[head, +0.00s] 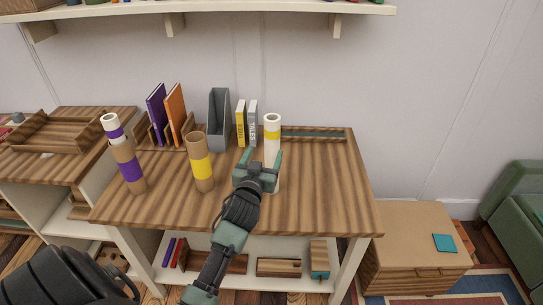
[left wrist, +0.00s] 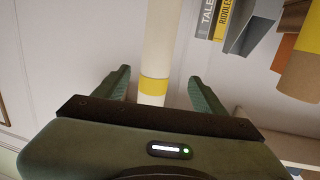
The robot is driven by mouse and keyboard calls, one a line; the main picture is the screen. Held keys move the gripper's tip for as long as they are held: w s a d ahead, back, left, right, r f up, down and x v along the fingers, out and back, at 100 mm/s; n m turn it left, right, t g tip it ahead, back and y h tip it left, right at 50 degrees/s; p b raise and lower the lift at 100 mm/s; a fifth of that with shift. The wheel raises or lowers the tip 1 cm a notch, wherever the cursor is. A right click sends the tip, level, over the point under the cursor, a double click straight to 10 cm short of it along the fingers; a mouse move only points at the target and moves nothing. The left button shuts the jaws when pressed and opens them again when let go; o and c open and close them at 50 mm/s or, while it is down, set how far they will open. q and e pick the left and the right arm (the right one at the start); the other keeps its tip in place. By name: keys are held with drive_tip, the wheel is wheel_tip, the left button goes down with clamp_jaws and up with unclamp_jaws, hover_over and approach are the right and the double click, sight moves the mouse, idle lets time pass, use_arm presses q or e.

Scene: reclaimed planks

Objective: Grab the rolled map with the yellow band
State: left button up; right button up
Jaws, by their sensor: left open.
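The rolled map with the yellow band (head: 272,122) is a slim cream roll standing upright on the plank-topped table (head: 320,205). My left gripper (head: 262,156) is open in front of it, and its hand and fingers cover part of the roll. In the left wrist view the rolled map (left wrist: 158,45) and its yellow band show between the two open fingers (left wrist: 159,84), with a gap on each side. I cannot tell how deep it sits between them. A brown tube with a yellow band (head: 200,165) stands to the left; it also shows in the wrist view (left wrist: 302,70). My right gripper is not in view.
A brown tube with a purple band (head: 128,168) and a white roll with a purple band (head: 112,125) stand at the left. Behind are purple and orange books (head: 175,112), a grey holder (head: 218,120) and yellow and white books (head: 246,125). The table's right side is clear.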

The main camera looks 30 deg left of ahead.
sight(270, 138)
use_arm(q)
drive_tip(key=shift+w+a+r, duration=0.25)
drive_tip(key=shift+w+r, duration=0.2)
drive_tip(key=shift+r, duration=0.1)
drive_tip(key=shift+w+a+r, duration=0.2)
drive_tip(key=shift+w+r, duration=0.25)
drive_tip(key=shift+r, duration=0.05)
drive_tip(key=x, duration=0.2)
drive_tip(key=p+x, duration=0.1)
drive_tip(key=x, duration=0.3)
drive_tip(key=shift+w+d+r+p, duration=0.15)
drive_tip(key=shift+d+p, duration=0.15)
drive_tip(key=shift+d, duration=0.1)
drive_tip(key=shift+w+a, duration=0.1)
drive_tip(key=shift+w, duration=0.2)
clamp_jaws()
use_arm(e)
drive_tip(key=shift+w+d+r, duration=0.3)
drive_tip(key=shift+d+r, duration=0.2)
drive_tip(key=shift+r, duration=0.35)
